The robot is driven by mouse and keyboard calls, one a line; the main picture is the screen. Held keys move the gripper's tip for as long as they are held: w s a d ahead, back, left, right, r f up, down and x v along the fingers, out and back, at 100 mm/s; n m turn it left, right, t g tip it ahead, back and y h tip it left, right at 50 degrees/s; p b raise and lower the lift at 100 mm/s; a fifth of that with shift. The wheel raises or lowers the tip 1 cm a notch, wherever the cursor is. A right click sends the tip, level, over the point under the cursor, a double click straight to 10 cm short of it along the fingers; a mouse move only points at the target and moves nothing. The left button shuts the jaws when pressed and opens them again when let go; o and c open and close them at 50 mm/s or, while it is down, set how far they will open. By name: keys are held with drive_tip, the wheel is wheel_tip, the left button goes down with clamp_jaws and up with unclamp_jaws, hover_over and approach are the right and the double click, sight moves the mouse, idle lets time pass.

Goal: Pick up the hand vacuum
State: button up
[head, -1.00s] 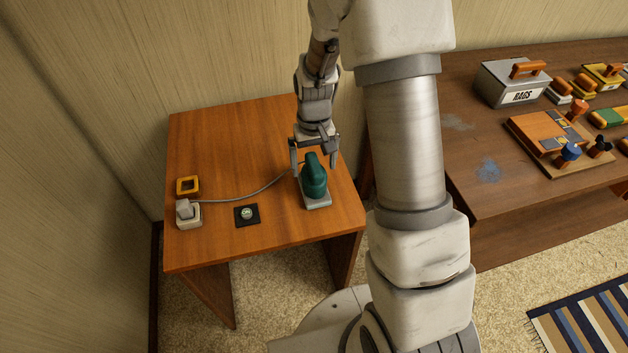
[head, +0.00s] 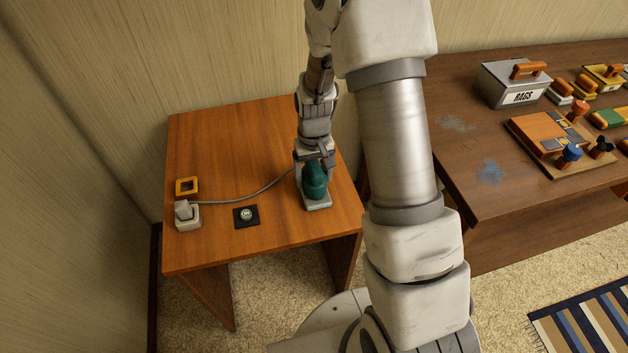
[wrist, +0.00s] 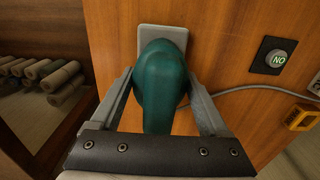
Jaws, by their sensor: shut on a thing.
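The hand vacuum (head: 315,181) is teal and stands on a light grey base (head: 318,204) at the right side of the small wooden table. A grey cord (head: 252,195) runs from it to a white plug block on the left. My gripper (head: 313,166) is over the vacuum from above and shut on it. In the wrist view the teal body (wrist: 160,85) sits between the two fingers, and the grey base (wrist: 165,36) shows behind it. The fingers hide parts of its sides.
On the small table (head: 240,140) are a yellow square frame (head: 187,187), the plug block (head: 188,216) and a dark plate with a round "NO" button (head: 246,215). A larger bench at right (head: 470,140) holds a rags box (head: 514,82) and several tools. Walls stand behind and left.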

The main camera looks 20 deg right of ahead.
sight(314, 163)
clamp_jaws()
drive_tip(key=shift+r, duration=0.1)
drive_tip(key=shift+r, duration=0.6)
wheel_tip(314, 163, up, 3)
drive_tip(key=shift+w+p, duration=0.1)
drive_tip(key=shift+p, duration=0.3)
drive_tip(key=s+d+r, duration=0.6)
drive_tip(key=d, duration=0.4)
drive_tip(key=shift+s+r+p, duration=0.15)
drive_tip(key=shift+r+p, duration=0.15)
drive_tip(key=shift+p, duration=0.15)
